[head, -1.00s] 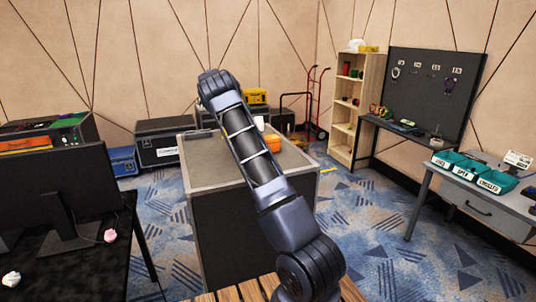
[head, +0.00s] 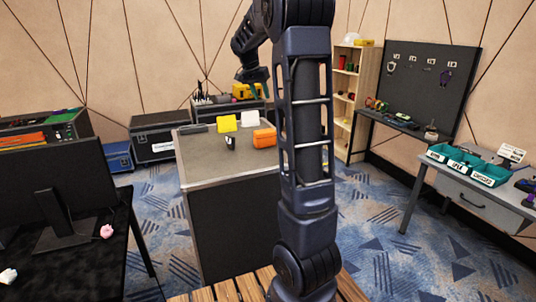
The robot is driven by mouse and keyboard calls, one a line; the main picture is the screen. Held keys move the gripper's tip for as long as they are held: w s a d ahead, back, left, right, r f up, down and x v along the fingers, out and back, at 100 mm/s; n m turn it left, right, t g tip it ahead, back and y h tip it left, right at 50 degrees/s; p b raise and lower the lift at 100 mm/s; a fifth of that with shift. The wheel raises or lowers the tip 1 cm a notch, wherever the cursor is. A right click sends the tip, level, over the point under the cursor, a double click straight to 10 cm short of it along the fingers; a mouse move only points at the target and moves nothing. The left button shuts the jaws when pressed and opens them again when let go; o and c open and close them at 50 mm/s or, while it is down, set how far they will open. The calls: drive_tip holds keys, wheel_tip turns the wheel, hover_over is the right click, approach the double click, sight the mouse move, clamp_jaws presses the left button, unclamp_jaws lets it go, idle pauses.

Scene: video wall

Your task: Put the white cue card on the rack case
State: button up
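A white card (head: 250,118) stands at the back of the grey-topped case (head: 195,165) in the middle, beside a yellow card (head: 226,123). Which of the cases is the rack case, I cannot tell for sure. Another white card with dark print (head: 512,154) stands behind the teal bins at the right. My gripper (head: 256,84) hangs in the air above the far part of the grey-topped case, above the white card in the picture. It is small and dark, so whether its fingers are apart is unclear. Nothing is clearly seen in it.
An orange block (head: 264,137) and a small black item (head: 230,143) are on the grey top; its front part is clear. Black cases (head: 152,145) line the back wall. A desk with a monitor (head: 60,200) is at left, a table with teal bins (head: 464,164) at right.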

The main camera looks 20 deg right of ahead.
drive_tip(key=s+a+f+n+t+y, duration=0.1)
drive_tip(key=s+a+n+y, duration=0.2)
drive_tip(key=s, duration=0.8)
drive_tip(key=s+a+n+t, duration=0.15)
drive_tip(key=s+a, duration=0.25)
drive_tip(key=s, duration=0.8)
drive_tip(key=s+a+f+n, duration=0.2)
drive_tip(key=s+f, duration=0.2)
drive_tip(key=s, duration=0.3)
drive_tip(key=s+a+f+n+y, duration=0.1)
drive_tip(key=s+a+f+n, duration=0.2)
drive_tip(key=s, duration=0.4)
drive_tip(key=shift+s+a+f+t, duration=0.15)
drive_tip(key=shift+f+t, duration=0.2)
